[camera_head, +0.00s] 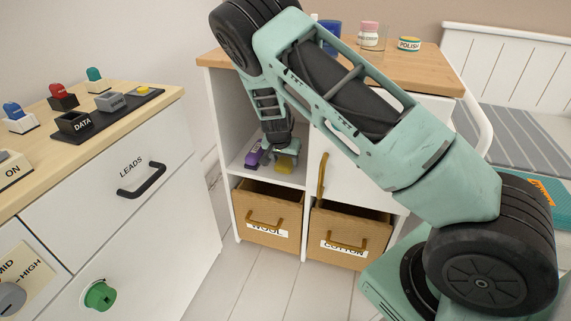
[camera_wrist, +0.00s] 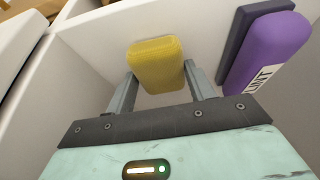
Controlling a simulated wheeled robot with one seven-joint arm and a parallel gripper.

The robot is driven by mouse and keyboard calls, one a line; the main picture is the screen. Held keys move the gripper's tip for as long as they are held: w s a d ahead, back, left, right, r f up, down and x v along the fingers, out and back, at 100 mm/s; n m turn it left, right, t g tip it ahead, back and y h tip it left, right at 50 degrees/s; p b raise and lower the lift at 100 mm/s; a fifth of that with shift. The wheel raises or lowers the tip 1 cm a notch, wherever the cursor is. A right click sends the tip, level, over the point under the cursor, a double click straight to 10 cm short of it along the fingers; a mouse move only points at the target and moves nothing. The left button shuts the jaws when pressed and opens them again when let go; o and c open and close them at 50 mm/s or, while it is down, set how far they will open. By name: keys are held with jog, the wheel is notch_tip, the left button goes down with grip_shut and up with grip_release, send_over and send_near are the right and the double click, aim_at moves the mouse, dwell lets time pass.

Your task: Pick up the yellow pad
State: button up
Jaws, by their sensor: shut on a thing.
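The yellow pad (camera_wrist: 155,62) is between the two fingers of my gripper (camera_wrist: 160,88) in the wrist view. The fingers press on its left and right sides. In the head view the yellow pad (camera_head: 284,163) shows just under my gripper (camera_head: 280,150), inside the open cubby of the white cabinet. Whether the pad touches the shelf is hard to tell. My gripper is shut on the pad.
A purple object (camera_wrist: 275,52) with a dark backing and a partly legible label lies right of the pad; it also shows in the head view (camera_head: 254,157). Cubby walls are close around my gripper. Bins labelled WOOL (camera_head: 265,212) and COTTON (camera_head: 349,238) sit below.

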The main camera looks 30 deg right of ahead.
aim_at(284, 162)
jog(key=shift+r+p, duration=0.3)
jog(key=shift+r, duration=0.25)
notch_tip(284, 162, up, 3)
jog(key=shift+a+r+p, duration=0.1)
jog(key=shift+p, duration=0.7)
jog(key=s+a+p, duration=0.3)
jog(key=s+a, duration=0.8)
jog(key=a, duration=0.3)
jog(key=shift+f+p, duration=0.3)
jog(key=shift+f, duration=0.1)
jog(key=shift+o, duration=0.6)
jog(key=shift+d+r, duration=0.1)
jog(key=shift+c, duration=0.3)
